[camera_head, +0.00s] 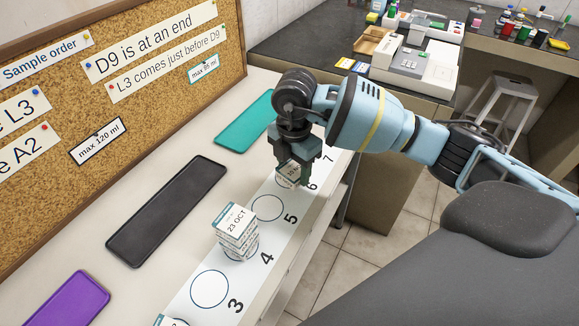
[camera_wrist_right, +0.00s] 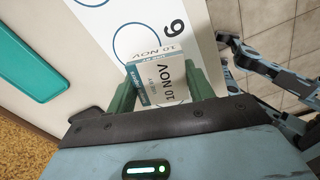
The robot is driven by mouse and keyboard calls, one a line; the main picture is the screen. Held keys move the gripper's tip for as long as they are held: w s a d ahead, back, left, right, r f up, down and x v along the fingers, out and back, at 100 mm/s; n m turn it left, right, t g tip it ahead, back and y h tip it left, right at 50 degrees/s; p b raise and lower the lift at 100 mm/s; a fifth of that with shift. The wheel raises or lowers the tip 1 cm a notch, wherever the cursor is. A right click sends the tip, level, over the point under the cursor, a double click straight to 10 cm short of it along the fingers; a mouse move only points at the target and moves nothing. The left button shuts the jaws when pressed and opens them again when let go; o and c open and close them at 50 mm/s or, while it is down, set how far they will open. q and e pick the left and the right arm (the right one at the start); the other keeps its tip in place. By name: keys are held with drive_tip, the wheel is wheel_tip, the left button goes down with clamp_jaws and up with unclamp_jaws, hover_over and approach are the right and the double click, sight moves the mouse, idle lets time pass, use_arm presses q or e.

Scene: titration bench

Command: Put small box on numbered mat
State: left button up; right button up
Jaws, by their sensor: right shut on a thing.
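A small white box (camera_head: 289,172) with a teal band is held in my right gripper (camera_head: 295,174). In the right wrist view the box (camera_wrist_right: 160,80) reads "10 NOV" and sits between the two green fingers. The numbered mat (camera_head: 238,270) is a white strip with blue circles and numbers along the bench edge. The held box is at the mat's far part near number 6, overlapping a circle's edge in the wrist view; I cannot tell whether it touches the mat. A stack of boxes (camera_head: 237,233), the top one marked "23 OCT", stands at circle 4. My left gripper does not show.
Circles 3 and 5 are bare. Another box (camera_head: 171,321) shows at the bottom edge. Teal (camera_head: 245,122), black (camera_head: 166,212) and purple (camera_head: 75,303) trays lie left of the mat. A cork board (camera_head: 150,60) stands behind them. The bench drops to the floor at the right.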

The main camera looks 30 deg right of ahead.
sight(290, 167)
drive_tip(key=shift+w+d+f, duration=0.1)
drive_tip(key=shift+w+d, duration=0.15)
drive_tip(key=shift+w, duration=0.5)
drive_tip(key=shift+w+d+f, duration=0.1)
drive_tip(key=shift+w+d, duration=0.1)
drive_tip(key=shift+w, duration=0.55)
drive_tip(key=shift+w, duration=0.25)
drive_tip(key=shift+d+f, duration=0.1)
drive_tip(key=shift+f, duration=1.65)
drive_tip(key=shift+f, duration=0.15)
drive_tip(key=o, duration=1)
